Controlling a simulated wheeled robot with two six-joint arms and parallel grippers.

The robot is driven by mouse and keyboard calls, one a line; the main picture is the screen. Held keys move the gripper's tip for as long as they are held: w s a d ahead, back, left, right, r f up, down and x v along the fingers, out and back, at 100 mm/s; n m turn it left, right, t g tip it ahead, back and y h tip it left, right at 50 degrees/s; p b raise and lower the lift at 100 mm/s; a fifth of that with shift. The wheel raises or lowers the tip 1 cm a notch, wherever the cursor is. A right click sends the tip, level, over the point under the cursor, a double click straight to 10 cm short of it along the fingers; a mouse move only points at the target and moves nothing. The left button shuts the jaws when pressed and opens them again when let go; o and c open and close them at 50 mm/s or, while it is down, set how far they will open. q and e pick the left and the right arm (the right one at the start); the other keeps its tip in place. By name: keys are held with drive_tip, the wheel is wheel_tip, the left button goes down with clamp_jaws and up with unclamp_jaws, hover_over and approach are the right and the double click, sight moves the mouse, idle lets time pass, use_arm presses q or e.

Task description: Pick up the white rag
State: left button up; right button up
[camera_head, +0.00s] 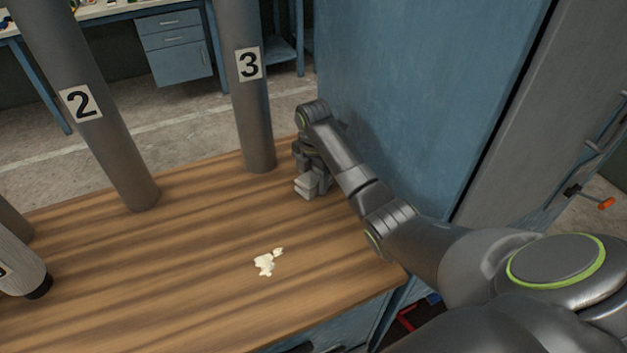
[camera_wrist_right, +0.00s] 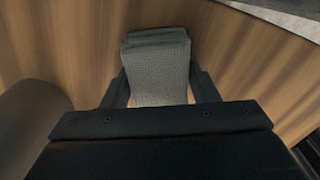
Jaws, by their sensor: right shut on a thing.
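The white rag (camera_head: 306,187) is a small folded, pale block near the back right of the wooden table. My right gripper (camera_head: 312,176) reaches down over it and is shut on it. In the right wrist view the rag (camera_wrist_right: 160,66) looks grey and woven, folded in layers, and sits between the two dark fingers of the right gripper (camera_wrist_right: 161,92). I cannot tell whether the rag touches the table or is just above it. My left gripper is not in view.
The wooden table (camera_head: 180,280) has a patch of whitish bits (camera_head: 266,262) in the middle. Grey posts marked 2 (camera_head: 105,130) and 3 (camera_head: 252,110) rise at its back. A blue panel (camera_head: 410,110) stands behind my right arm. A pale cylinder (camera_head: 18,265) is at the left.

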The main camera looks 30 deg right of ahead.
sight(313, 174)
drive_tip(key=shift+r, duration=0.15)
drive_tip(key=shift+r, duration=0.35)
wheel_tip(313, 174, up, 3)
drive_tip(key=shift+w+r, duration=0.1)
drive_tip(key=shift+r, duration=0.05)
wheel_tip(313, 174, up, 4)
drive_tip(key=p, duration=0.3)
drive_tip(key=shift+r+p, duration=0.9)
drive_tip(key=shift+p, duration=0.05)
